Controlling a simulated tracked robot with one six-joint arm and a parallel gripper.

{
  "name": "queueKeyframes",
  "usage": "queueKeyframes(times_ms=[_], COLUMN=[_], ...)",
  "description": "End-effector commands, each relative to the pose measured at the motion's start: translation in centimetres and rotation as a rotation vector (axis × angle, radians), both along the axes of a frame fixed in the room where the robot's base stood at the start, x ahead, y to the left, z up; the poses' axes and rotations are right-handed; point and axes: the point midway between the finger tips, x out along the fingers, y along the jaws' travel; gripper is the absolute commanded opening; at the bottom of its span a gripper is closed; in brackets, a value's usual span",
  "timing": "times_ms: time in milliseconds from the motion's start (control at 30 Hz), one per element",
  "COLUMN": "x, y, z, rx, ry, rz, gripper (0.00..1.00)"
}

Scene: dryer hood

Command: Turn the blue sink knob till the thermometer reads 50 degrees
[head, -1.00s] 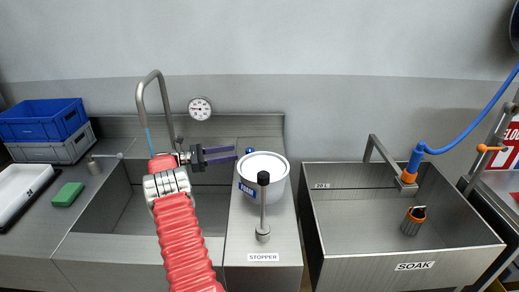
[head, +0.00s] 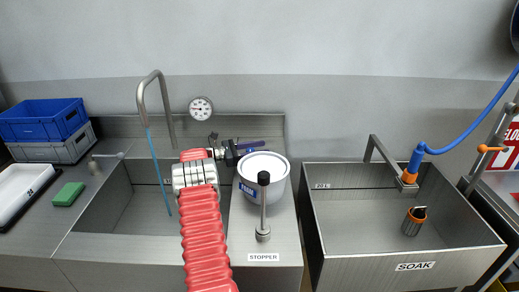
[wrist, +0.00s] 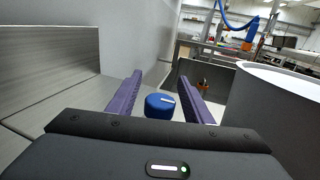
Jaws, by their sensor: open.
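The blue sink knob (wrist: 160,106) shows in the wrist view between the two purple fingers of my gripper (wrist: 159,76), with a gap on each side. It has a pale mark on top. In the head view my gripper (head: 262,147) is open over the ledge right of the sink, behind the white tub, and largely hides the knob. The round thermometer (head: 200,108) is on the wall above the sink; its scale is too small to read. A thin blue stream (head: 159,170) runs from the grey spout (head: 150,80) into the sink.
The white tub (head: 264,166) stands close to my gripper, at its right in the wrist view (wrist: 285,95). A black-topped stopper post (head: 263,200) stands in front of the tub. The wall is just behind. The soak basin (head: 340,225) lies further right.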

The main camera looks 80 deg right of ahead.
Motion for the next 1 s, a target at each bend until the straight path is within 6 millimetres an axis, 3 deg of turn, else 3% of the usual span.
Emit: queueKeyframes(times_ms=[267, 833, 1000], x=[-0.12, -0.12, -0.04], y=[-0.04, -0.06, -0.24], z=[0.01, 0.01, 0.07], rx=[0.000, 0.000, -0.001], ry=[0.000, 0.000, -0.002], rz=[-0.001, 0.000, 0.006], gripper=[0.45, 0.05, 0.05])
